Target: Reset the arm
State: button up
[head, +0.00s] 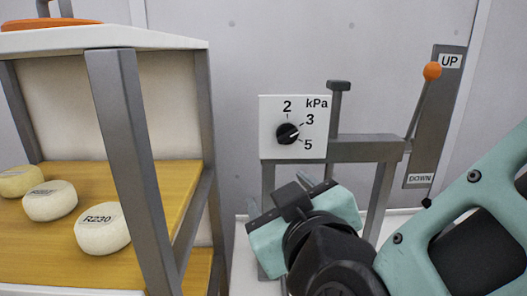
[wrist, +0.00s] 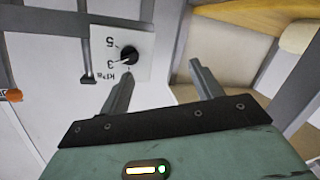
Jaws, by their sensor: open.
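My gripper (head: 287,198) is at the lower middle of the head view, in front of and below a white kPa dial plate (head: 270,145). In the wrist view my gripper (wrist: 163,66) has its two grey fingers apart with nothing between them. The black knob (head: 288,133) on the plate is apart from the fingers. Its white mark points right, roughly between 3 and 5. The dial also shows in the wrist view (wrist: 129,55), upside down, beyond the left finger. My teal and black arm reaches in from the lower right.
A lever with an orange ball (head: 432,71) stands at the UP end of its grey panel (head: 421,150). A grey frame (head: 365,150) with a black-topped post (head: 338,88) stands right of the dial. At left, a shelf rack (head: 125,130) holds several round cheeses, one marked R230 (head: 102,229).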

jog(key=s+a+f+n+g+y, duration=0.25)
jog(key=s+f+g, duration=0.25)
jog(key=f+g, duration=0.45)
jog(key=s+d+f+g+h, duration=0.2)
jog(key=s+d+g, duration=0.1)
jog(key=d, duration=0.3)
jog(key=s+d+f+m+g+h, duration=0.1)
jog(key=s+d+g+h, duration=0.2)
jog(key=d, duration=0.4)
jog(key=shift+s+f, duration=0.35)
jog(key=shift+s, duration=0.3)
jog(key=shift+m+g, duration=0.25)
